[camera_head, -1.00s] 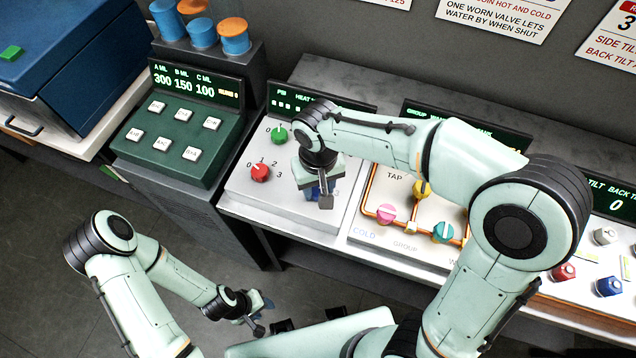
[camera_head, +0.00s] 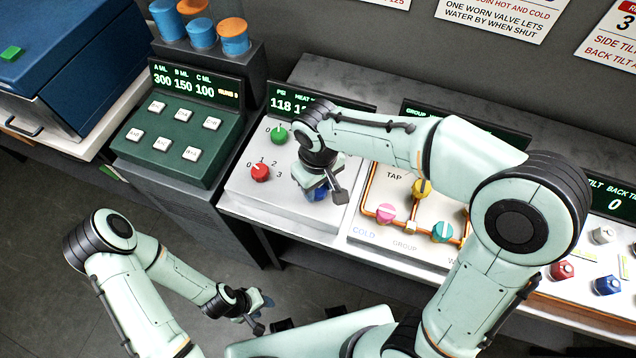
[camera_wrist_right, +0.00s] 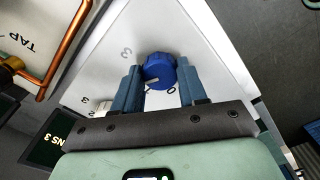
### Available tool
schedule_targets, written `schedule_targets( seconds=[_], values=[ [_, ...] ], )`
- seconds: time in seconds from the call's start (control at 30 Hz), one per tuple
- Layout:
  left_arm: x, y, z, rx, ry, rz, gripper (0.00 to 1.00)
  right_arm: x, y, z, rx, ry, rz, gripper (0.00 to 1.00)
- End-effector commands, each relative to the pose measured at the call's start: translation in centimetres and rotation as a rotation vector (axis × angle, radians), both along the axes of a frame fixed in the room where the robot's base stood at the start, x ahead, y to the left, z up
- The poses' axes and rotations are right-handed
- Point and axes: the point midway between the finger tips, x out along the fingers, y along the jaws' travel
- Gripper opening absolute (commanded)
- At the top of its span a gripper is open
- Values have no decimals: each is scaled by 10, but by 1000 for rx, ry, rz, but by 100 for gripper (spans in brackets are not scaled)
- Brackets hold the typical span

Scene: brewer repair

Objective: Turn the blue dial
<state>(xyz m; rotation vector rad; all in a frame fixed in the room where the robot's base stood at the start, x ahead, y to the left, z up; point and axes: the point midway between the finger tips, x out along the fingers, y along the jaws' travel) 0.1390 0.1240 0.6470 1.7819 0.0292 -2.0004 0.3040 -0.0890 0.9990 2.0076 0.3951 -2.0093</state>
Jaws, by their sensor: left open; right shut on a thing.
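The blue dial (camera_head: 318,193) sits on the front part of the white panel, mostly hidden by my right gripper in the head view. In the right wrist view the blue dial (camera_wrist_right: 158,71) shows clearly between the two blue fingers. My right gripper (camera_head: 321,188) points down over the dial and is shut on it; its fingers (camera_wrist_right: 159,85) stand at both sides of the dial. Part of a dark scale, with a 0 and a 3, shows around it. My left gripper (camera_head: 258,312) is open and empty, low at the left, away from the panels.
On the same panel are a red dial (camera_head: 260,172) and a green dial (camera_head: 279,135). A display behind them (camera_head: 320,103) reads 118 and is partly hidden. To the right, the tap panel carries pink (camera_head: 386,213), yellow and teal knobs. A green button box (camera_head: 170,137) stands left.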

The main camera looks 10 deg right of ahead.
Motion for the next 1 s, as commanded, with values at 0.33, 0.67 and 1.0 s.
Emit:
schedule_targets(
  seconds=[0.33,0.67,1.0],
  values=[
    [0,0,0,0,0,0,43,0,0,1,0,-1,-1,67],
    [4,0,5,0,-4,0,43,1,0,26,2,-6,-2,67],
    [16,0,18,0,-19,0,43,2,0,103,3,-7,-2,67]
  ],
)
